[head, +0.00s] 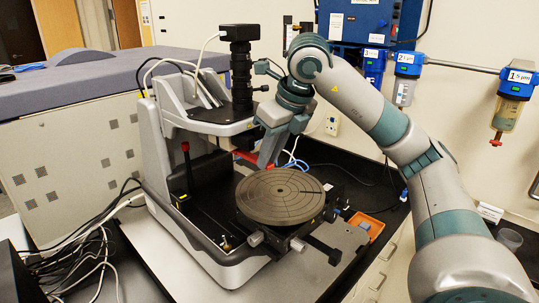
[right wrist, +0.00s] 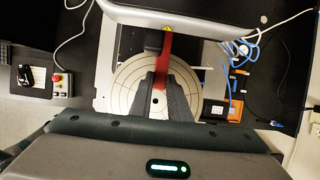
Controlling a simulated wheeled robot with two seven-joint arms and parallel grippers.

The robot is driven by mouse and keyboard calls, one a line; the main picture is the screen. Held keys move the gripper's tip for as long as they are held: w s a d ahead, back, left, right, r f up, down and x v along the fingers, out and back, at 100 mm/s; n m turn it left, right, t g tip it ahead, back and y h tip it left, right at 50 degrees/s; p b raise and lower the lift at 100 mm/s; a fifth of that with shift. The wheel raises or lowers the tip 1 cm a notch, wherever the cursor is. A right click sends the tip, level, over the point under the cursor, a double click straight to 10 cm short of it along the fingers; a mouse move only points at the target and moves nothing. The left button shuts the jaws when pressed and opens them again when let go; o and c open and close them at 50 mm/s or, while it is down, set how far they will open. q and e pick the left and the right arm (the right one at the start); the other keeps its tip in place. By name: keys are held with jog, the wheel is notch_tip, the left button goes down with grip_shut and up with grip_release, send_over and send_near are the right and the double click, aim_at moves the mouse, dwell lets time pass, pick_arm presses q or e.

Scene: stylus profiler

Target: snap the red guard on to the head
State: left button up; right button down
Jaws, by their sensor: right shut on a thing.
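The red guard (head: 246,156) is a slim red piece just below the profiler's dark head (head: 243,138), above the back of the round stage (head: 280,195). My right gripper (head: 267,157) reaches in from the right and is shut on the guard. In the right wrist view the guard (right wrist: 166,50) runs up from between the fingers (right wrist: 162,78), beside the dark head (right wrist: 152,40). I cannot tell whether the guard touches the head. The gripped end is partly hidden by the fingers. My left gripper is not in view.
A red-knobbed lever (head: 186,162) stands left of the stage. A black camera column (head: 240,70) rises above the head. An orange tray (head: 369,228) lies right of the stage. Blue cables (right wrist: 243,52) run close to the gripper's right. Filters (head: 512,95) hang on the wall.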

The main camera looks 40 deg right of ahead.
jog(key=shift+r, duration=0.1)
jog(key=c, duration=1.6)
grip_release()
jog(key=shift+c, duration=0.3)
jog(key=shift+s+d+b, duration=0.1)
jog(key=shift+s+b, duration=0.25)
jog(key=shift+s, duration=0.45)
jog(key=shift+s+d+b, duration=0.15)
jog(key=shift+s+b, duration=0.35)
jog(key=shift+s, duration=1.15)
jog(key=shift+s+d+b, duration=0.1)
jog(key=shift+s+b, duration=0.35)
jog(key=shift+s, duration=1.15)
jog(key=shift+r, duration=0.1)
